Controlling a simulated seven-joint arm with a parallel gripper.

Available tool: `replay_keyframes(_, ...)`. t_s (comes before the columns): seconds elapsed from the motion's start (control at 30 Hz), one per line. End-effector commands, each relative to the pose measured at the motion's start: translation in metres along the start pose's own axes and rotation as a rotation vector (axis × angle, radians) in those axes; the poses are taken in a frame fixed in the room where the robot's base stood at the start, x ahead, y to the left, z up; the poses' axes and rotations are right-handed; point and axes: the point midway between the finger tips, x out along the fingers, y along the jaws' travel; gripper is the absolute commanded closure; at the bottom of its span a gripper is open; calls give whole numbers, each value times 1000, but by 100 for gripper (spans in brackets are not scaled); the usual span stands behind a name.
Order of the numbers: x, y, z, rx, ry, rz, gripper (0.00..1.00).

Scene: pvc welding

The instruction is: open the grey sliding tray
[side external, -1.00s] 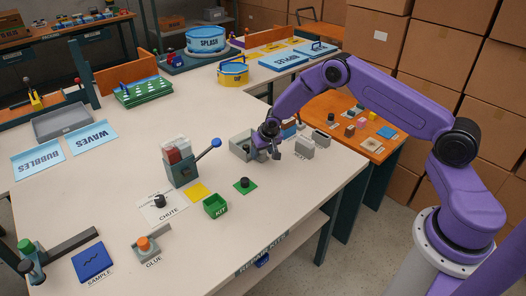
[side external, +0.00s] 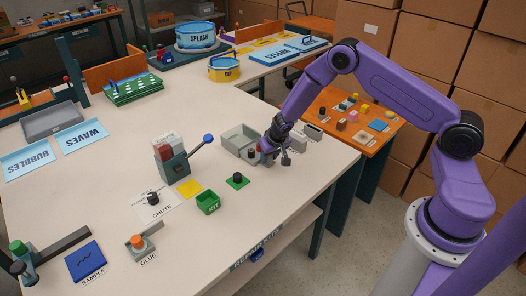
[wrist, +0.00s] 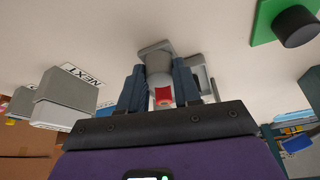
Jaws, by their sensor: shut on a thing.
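A grey open-topped tray (side external: 237,134) lies on the white table, just left of my gripper in the side view. A dark cylinder stands at its near right end. My gripper (side external: 280,160) is low over the table at the tray's right side. In the wrist view my gripper (wrist: 160,88) has its two dark fingers on either side of a grey rounded piece (wrist: 158,62), shut on it. A small red patch shows between the fingers. My wrist partly hides this area in the side view, so I cannot tell whether the held piece joins the tray.
A black knob on a green base (side external: 237,179) and a blue-tipped lever (side external: 207,139) are nearby. Another grey tray (side external: 50,122) lies far left.

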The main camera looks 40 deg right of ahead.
Motion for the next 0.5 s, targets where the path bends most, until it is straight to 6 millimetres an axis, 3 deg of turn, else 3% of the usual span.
replay_keyframes(0.2, -6, 6, 12, 3, -3, 1, 100)
replay_keyframes(0.5, -6, 5, 13, 4, -3, -1, 100)
